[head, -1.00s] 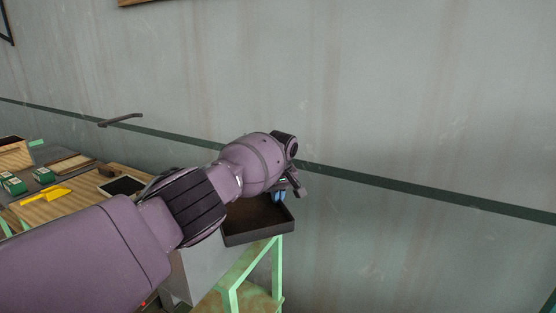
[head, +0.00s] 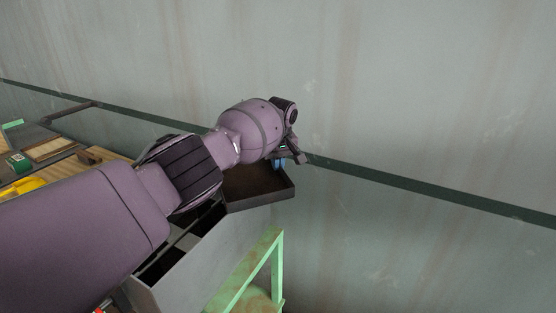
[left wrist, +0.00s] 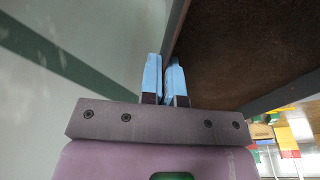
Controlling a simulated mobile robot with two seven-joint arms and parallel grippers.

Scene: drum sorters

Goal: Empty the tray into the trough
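The tray (head: 262,199) is dark with a brown inner floor and is held up above a pale grey box. My left gripper (head: 280,161) is at the tray's far wall. In the left wrist view its blue fingers (left wrist: 164,78) are close together on the edge of the tray wall (left wrist: 177,28). The visible part of the tray floor is bare; my arm hides the rest. The grey box (head: 222,248) has dark open compartments at its top, partly behind my arm; I cannot tell whether it is the trough. My right gripper is out of view.
A green frame (head: 262,268) stands at the right side of the grey box. A wooden table with a yellow thing (head: 27,185) and a green box (head: 18,164) is at the left. A wall with a dark stripe is close behind; the right is clear.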

